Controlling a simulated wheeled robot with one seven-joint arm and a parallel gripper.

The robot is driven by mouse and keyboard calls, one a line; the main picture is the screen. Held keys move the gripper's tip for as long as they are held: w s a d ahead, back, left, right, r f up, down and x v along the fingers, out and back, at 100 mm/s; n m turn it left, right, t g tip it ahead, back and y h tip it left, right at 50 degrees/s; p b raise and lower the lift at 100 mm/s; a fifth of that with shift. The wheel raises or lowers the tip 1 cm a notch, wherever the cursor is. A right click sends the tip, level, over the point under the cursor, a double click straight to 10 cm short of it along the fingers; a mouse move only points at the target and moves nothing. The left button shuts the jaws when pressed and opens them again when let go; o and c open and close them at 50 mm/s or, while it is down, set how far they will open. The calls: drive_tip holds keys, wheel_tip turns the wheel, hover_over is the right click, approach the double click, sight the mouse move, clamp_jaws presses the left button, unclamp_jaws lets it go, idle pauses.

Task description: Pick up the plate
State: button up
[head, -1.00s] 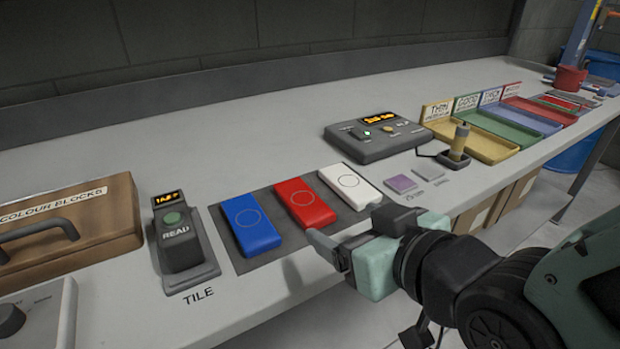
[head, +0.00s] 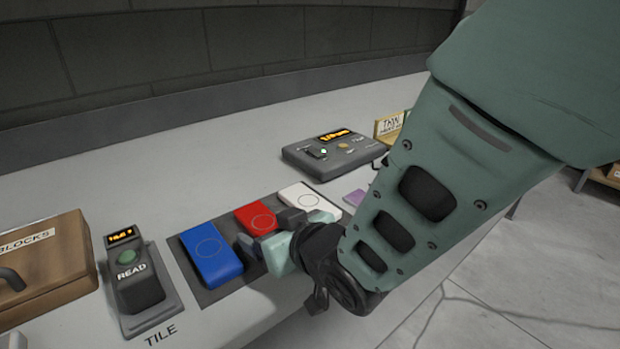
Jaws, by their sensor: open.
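Nothing in view is clearly marked as the plate. A flat purple square (head: 354,197) lies right of the white block, partly hidden by my arm.
The READ device (head: 135,277) and a wooden box (head: 48,262) stand at left. A dark console (head: 333,153) with a lit display stands behind the blocks. My arm hides most of the bench's right side.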

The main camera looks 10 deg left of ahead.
drive_tip(key=shift+w+a, duration=0.1)
drive_tip(key=c, duration=1.1)
